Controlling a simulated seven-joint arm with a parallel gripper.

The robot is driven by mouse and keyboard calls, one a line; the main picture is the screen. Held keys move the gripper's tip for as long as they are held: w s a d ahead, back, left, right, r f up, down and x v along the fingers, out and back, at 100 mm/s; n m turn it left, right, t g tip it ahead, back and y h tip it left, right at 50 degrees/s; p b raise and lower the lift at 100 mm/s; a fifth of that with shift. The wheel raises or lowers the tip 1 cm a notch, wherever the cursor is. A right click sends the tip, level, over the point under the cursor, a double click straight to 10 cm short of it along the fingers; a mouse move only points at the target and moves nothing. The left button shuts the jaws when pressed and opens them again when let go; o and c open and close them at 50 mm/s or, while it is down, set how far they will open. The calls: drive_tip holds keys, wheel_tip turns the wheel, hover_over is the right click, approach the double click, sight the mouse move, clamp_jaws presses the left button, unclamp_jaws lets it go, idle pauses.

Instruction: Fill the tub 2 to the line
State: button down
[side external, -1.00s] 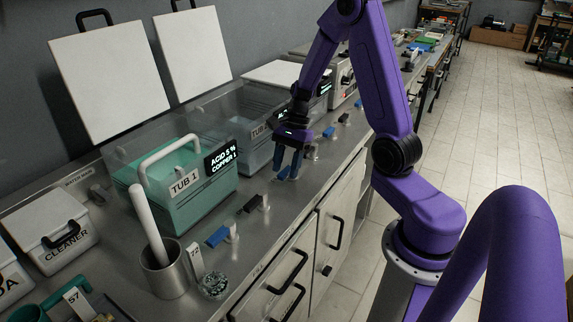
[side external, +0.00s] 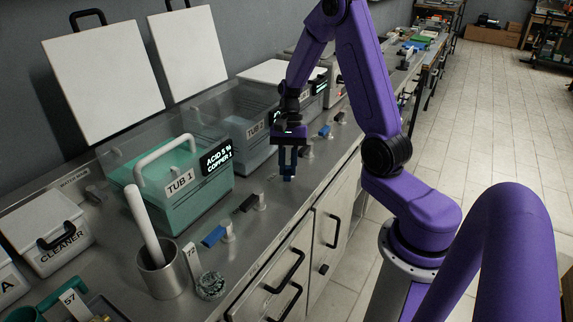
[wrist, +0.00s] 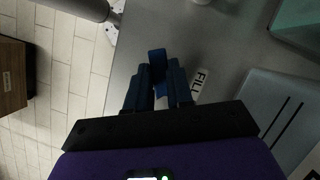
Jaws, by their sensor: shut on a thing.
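My gripper (side external: 287,172) points down at the bench edge in front of tub 2. It is shut on a small blue handle (side external: 288,178). In the wrist view the blue handle (wrist: 157,62) sticks out between my fingertips (wrist: 160,75), beside a FILL label (wrist: 199,84).
Tub 1 (side external: 200,195) holds green liquid, with a white handle over it. Another blue handle (side external: 213,236) and a black one (side external: 249,203) sit along the bench edge. A metal cup (side external: 165,278) with a white rod stands at the front.

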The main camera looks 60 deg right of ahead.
drive_tip(key=c, duration=1)
unclamp_jaws()
drive_tip(key=v, duration=1.7)
drive_tip(key=shift+r, duration=0.25)
